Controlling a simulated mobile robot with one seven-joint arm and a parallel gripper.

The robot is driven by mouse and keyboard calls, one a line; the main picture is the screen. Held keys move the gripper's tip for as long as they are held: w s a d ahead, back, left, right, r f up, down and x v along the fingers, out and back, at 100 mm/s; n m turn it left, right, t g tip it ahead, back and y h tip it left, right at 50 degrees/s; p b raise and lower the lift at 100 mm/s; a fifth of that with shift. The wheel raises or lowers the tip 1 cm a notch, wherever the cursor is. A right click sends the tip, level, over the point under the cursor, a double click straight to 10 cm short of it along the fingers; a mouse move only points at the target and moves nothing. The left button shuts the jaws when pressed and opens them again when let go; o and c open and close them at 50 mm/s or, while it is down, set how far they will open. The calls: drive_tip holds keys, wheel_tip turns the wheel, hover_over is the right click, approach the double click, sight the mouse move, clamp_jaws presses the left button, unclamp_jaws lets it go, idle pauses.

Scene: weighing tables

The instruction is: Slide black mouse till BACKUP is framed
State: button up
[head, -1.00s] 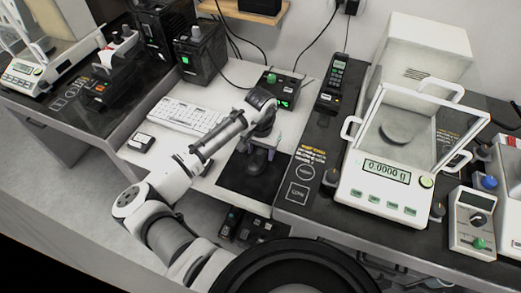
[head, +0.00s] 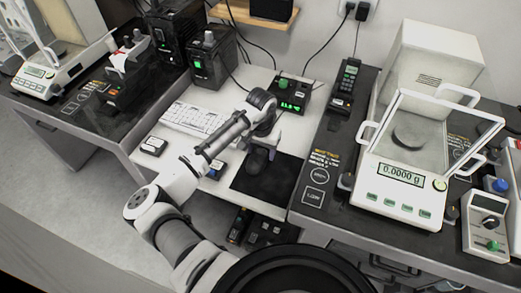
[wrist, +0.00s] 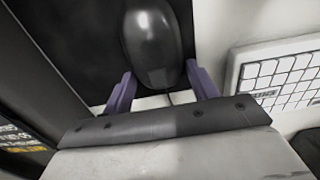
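The black mouse (head: 257,162) lies on a dark mat (head: 262,188) on the low white table. It shows glossy and dark at the top of the wrist view (wrist: 153,35). My gripper (head: 262,146) is over the mouse, pointing down. In the wrist view its two purple fingers (wrist: 161,80) stand apart on either side of the mouse's near end. I see no clear clamp on it. I cannot read the word BACKUP anywhere. A small box (head: 291,106) with a green lit display and a green knob stands behind the mat.
A white keyboard (head: 195,118) lies left of the mat. A small white-and-black device (head: 153,146) and a blue-marked item (head: 217,168) lie nearby. The right bench holds a balance (head: 400,195) reading 0.0000 g and a handset (head: 347,80). Dark units (head: 207,62) stand behind.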

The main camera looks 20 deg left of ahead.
drive_tip(key=o, duration=0.4)
wheel_tip(320, 180, up, 14)
drive_tip(key=b, duration=0.2)
drive_tip(key=shift+f, duration=0.1)
idle(0.5)
